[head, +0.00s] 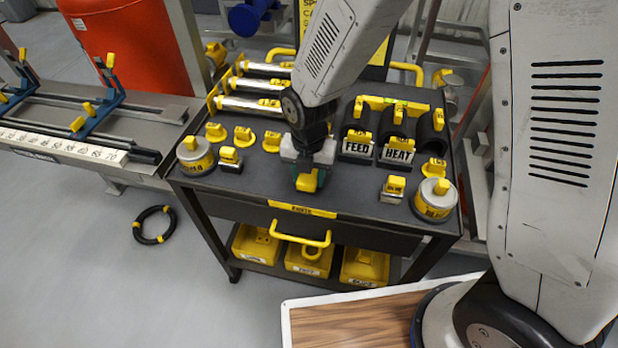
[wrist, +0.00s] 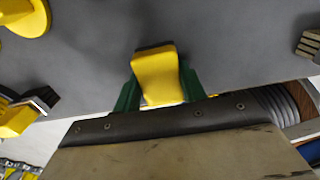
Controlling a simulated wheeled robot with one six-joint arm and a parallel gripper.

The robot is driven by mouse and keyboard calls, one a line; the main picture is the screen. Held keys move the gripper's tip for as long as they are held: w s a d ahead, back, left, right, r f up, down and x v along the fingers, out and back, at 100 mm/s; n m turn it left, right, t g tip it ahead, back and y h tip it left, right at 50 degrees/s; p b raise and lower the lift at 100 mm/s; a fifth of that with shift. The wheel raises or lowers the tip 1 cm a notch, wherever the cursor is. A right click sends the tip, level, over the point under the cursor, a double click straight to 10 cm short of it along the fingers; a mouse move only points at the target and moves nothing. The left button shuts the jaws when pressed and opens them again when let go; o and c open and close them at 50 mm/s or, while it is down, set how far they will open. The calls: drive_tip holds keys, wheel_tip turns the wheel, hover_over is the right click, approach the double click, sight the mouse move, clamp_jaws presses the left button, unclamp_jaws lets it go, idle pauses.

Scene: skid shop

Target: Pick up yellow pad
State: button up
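The yellow pad (head: 307,183) is at my gripper, near the front middle of the cart's dark top. In the wrist view the yellow pad (wrist: 158,73) is a rounded yellow block between two green fingers. My gripper (wrist: 160,84) has a finger against each side of it, with no clear gap showing. In the head view my gripper (head: 308,177) reaches down from above. The pad's lower part is hidden, and I cannot tell whether it touches the cart top.
On the cart top (head: 340,197) stand FEED (head: 357,150) and HEAT (head: 397,155) blocks, several small yellow-handled pieces, and round weights at left (head: 195,155) and right (head: 436,200). Silver rollers (head: 250,105) lie behind. Yellow bins (head: 306,260) sit below. A black ring (head: 154,225) lies on the floor.

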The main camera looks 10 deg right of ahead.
drive_tip(key=shift+r, duration=0.1)
wheel_tip(320, 180, up, 4)
drive_tip(key=shift+f, duration=0.15)
drive_tip(key=s+a, duration=0.2)
drive_tip(key=s, duration=0.5)
drive_tip(key=s+a+r, duration=0.1)
drive_tip(key=s+a, duration=0.2)
drive_tip(key=s, duration=0.5)
drive_tip(key=shift+a, duration=0.25)
drive_tip(key=shift+o, duration=0.4)
